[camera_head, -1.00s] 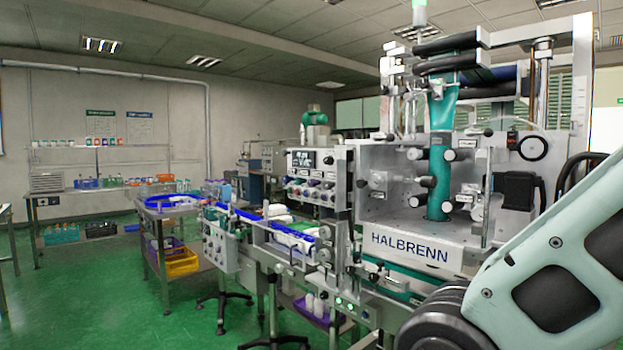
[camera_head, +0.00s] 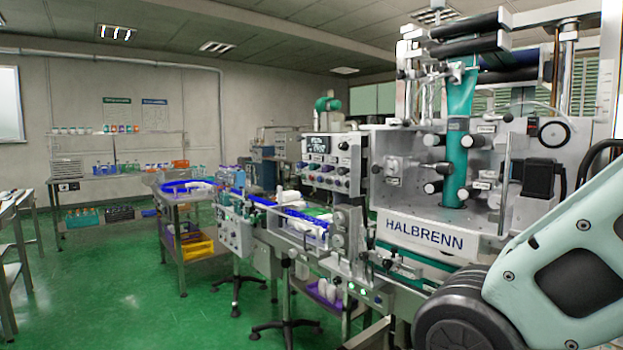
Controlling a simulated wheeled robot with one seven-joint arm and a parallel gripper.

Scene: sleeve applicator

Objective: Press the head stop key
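The sleeve applicator (camera_head: 425,232), marked HALBRENN, stands at the right with a green sleeve web running down its front. A control panel (camera_head: 332,165) with a small display and rows of knobs and buttons sits left of its head. A second small panel (camera_head: 235,232) with knobs is on the conveyor's near side. Lit green buttons (camera_head: 357,290) show low on the machine front. I cannot tell which key is the head stop key; labels are too small to read. My gripper is not in view; only part of my arm shows at the lower right.
A conveyor (camera_head: 285,211) with blue rails and white bottles runs left from the machine. Green floor (camera_head: 120,290) is open at the left.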

